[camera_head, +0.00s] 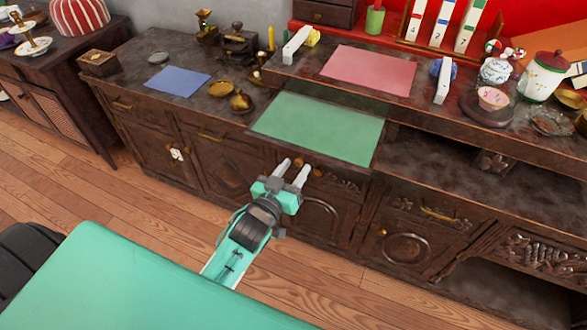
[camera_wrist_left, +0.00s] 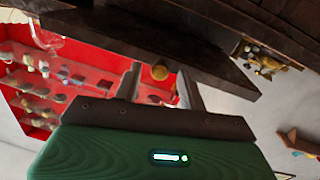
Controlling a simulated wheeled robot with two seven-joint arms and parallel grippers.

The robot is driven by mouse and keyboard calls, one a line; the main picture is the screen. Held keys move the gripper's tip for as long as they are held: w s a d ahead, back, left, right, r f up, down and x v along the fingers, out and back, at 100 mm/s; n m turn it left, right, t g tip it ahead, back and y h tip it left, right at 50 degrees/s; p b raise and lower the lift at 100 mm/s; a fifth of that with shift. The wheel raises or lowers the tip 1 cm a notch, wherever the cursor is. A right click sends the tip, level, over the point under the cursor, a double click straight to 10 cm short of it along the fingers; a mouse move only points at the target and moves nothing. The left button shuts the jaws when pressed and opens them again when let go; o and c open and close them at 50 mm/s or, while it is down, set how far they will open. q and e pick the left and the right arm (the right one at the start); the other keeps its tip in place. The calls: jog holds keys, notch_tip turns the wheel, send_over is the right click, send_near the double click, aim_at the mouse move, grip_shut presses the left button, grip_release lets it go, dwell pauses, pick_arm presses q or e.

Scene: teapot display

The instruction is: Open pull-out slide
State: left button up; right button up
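The dark wooden cabinet (camera_head: 205,155) has a green mat (camera_head: 318,127) on its top, above a carved front section. A small brass knob (camera_head: 298,161) sits on the front just below the mat's near edge. A second brass spot (camera_head: 318,171) shows to its right. I cannot make out the slide's outline or how far out it stands. My left gripper (camera_head: 294,168) is open, its two pale fingers pointing at the front by the knob. My right gripper is not in view.
A pink mat (camera_head: 369,70) lies on the raised shelf behind, and a blue mat (camera_head: 178,81) lies to the left. A brass pot (camera_head: 241,102) and a lidded white jar (camera_head: 543,76) stand on top. Wooden floor (camera_head: 120,215) is clear before the cabinet.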

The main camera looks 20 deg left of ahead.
pick_arm(q)
jog(key=shift+w, duration=0.1)
jog(key=s+a, duration=0.1)
jog(key=s, duration=1.2)
jog(key=shift+s+a, duration=0.25)
jog(key=shift+s, duration=0.15)
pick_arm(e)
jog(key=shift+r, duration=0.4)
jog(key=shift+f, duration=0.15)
